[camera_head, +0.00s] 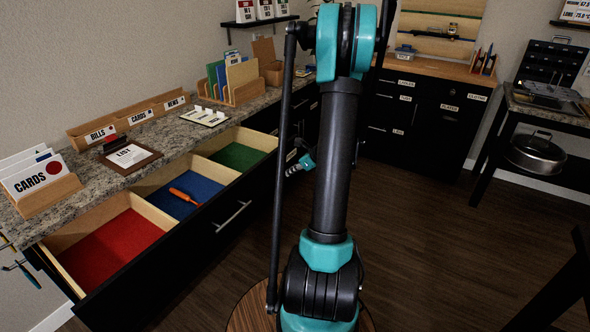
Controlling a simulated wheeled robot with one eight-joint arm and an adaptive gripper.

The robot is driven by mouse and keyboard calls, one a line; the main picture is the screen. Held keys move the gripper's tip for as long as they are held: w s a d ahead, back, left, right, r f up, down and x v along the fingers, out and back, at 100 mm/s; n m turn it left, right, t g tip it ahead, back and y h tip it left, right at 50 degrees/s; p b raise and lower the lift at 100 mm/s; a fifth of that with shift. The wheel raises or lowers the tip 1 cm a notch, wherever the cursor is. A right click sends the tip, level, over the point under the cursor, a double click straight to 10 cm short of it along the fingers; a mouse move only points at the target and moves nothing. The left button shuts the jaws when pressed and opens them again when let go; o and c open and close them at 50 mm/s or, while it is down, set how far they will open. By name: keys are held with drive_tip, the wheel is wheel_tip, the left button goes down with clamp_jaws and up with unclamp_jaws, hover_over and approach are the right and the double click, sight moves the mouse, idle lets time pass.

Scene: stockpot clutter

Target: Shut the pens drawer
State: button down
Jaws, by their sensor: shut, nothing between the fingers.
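A long black-fronted drawer (180,250) stands open under the granite counter at left, with a silver bar handle (232,216). Its inside has red, blue and green compartments, and an orange-handled tool (184,196) lies in the blue one. I cannot read a pens label on it. My gripper (291,170) shows partly, small and dark, beside the drawer's far right end. It is shut and holds nothing. My arm hides part of it, and I cannot tell whether it touches the drawer front.
The granite counter (185,140) holds card boxes, a clipboard and file racks. Labelled dark cabinets (425,118) stand at the back. A dark table (550,110) at right has a lidded steel pot (535,153) on its lower shelf. The wooden floor (430,240) at right is clear.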

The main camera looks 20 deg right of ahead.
drive_tip(key=w+a+f, duration=0.2)
drive_tip(key=w, duration=0.1)
drive_tip(key=w+a+f, duration=0.1)
drive_tip(key=w+a, duration=0.1)
drive_tip(key=shift+w+f, duration=0.2)
drive_tip(key=shift+f, duration=0.15)
drive_tip(key=shift+w+a, duration=0.35)
drive_tip(key=shift+w, duration=0.1)
drive_tip(key=w+a, duration=0.6)
drive_tip(key=w, duration=0.2)
drive_tip(key=w+a, duration=0.6)
drive_tip(key=w, duration=0.2)
drive_tip(key=w+a, duration=0.6)
drive_tip(key=w, duration=0.3)
drive_tip(key=shift+w+a, duration=0.1)
drive_tip(key=shift+a, duration=0.1)
drive_tip(key=shift+w+a+r, duration=0.1)
drive_tip(key=shift+w+a, duration=0.3)
drive_tip(key=shift+w, duration=0.15)
